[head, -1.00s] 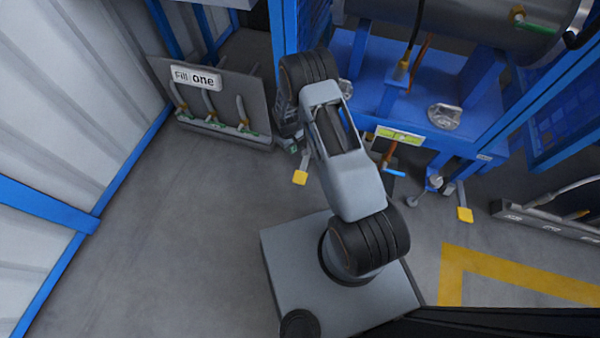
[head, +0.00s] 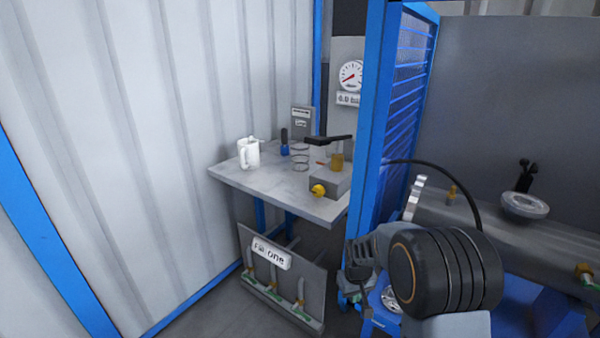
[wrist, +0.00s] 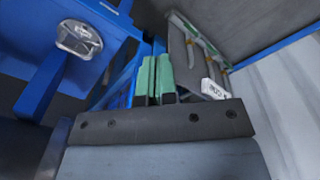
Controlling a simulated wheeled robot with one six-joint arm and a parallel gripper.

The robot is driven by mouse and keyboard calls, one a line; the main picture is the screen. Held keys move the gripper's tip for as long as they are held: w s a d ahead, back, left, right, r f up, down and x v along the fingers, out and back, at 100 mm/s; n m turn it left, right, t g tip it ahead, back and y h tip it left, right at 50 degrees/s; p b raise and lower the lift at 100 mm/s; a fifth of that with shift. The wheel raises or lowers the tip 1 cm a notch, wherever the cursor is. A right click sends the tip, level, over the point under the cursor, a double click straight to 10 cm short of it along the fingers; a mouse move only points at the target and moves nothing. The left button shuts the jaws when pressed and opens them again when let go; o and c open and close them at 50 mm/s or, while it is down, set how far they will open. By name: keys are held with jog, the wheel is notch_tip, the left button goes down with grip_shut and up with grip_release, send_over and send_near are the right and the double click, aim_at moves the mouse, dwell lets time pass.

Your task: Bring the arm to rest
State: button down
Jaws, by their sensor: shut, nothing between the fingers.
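My gripper (wrist: 156,78) shows in the wrist view as two green fingers standing close together beyond a dark bolted plate. They are shut with nothing between them. In the head view my arm's dark ribbed joint (head: 447,272) fills the lower right, in front of the blue frame. I cannot make out the fingertips clearly in the head view. The Fill one panel (head: 283,277) stands low beneath the bench, and it also shows beyond the fingers in the wrist view (wrist: 197,60).
A grey bench (head: 270,190) at the back holds a white mug (head: 248,154), a coil spring and a block with a yellow knob. A blue post (head: 375,130) and mesh panel stand close to my arm. A corrugated wall (head: 120,150) closes the left side.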

jog(key=s+r+m+t+p, duration=0.1)
jog(key=s+r+p, duration=0.5)
jog(key=r, duration=0.6)
jog(key=s+r+m+t+p, duration=0.1)
jog(key=s+r+p, duration=0.4)
jog(key=r, duration=0.7)
jog(key=s+r+p, duration=0.6)
jog(key=s+r, duration=0.1)
jog(key=r, duration=0.5)
jog(key=shift+s+d+r+m+t+p, duration=0.25)
jog(key=shift+d+r+m+t+p, duration=0.05)
jog(key=shift+d+m+t+p, duration=0.1)
jog(key=shift+d, duration=0.1)
